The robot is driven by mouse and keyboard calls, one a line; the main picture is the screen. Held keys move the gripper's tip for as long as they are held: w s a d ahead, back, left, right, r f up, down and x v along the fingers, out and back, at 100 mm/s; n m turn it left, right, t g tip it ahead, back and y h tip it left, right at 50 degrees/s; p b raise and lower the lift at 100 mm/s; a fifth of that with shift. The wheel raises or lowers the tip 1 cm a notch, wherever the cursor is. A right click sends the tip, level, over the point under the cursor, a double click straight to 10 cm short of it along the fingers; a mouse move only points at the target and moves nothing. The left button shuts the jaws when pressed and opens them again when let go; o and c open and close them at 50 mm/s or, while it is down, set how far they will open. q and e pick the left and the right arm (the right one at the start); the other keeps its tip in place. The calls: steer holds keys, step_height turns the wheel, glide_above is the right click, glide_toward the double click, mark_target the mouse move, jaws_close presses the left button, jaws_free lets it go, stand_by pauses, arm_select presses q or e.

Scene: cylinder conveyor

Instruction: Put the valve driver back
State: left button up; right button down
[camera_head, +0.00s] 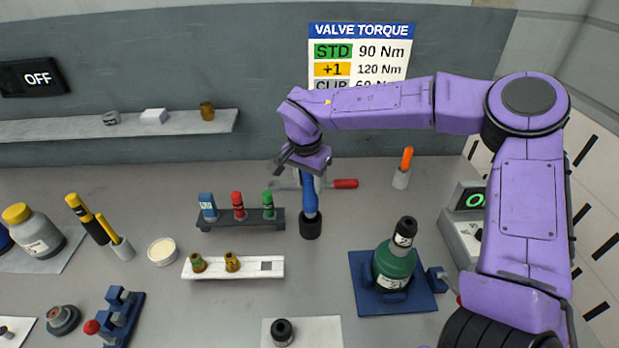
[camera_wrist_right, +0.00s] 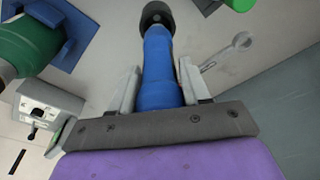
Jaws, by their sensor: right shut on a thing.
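The valve driver (camera_head: 310,192) has a blue handle and a wider black lower end, and it is near upright. My right gripper (camera_head: 305,165) is shut around the upper part of the blue handle. In the right wrist view the blue handle (camera_wrist_right: 160,72) lies between the two fingers, with the black end (camera_wrist_right: 156,15) beyond them. I cannot tell whether the black end touches the table. My left gripper is not in view.
A rack (camera_head: 240,223) with blue, red and green pieces stands left of the driver, with a white block (camera_head: 215,268) in front. A red-handled tool (camera_head: 345,183) lies behind. A green cylinder (camera_head: 395,264) sits on a blue base (camera_head: 425,300) at front right. Bare table lies between.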

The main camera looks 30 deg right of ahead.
mark_target(310, 200)
steer(key=shift+f+b, duration=0.9)
steer(key=shift+f, duration=2.3)
steer(key=c, duration=0.6)
jaws_free()
steer(key=shift+c, duration=0.2)
steer(key=shift+o, duration=0.9)
step_height(310, 200, up, 4)
steer(key=p, duration=0.5)
steer(key=shift+r+p, duration=0.2)
steer(key=shift+p, duration=0.1)
steer(key=shift+r+p, duration=0.65)
steer(key=shift+r, duration=0.25)
steer(key=shift+f, duration=0.1)
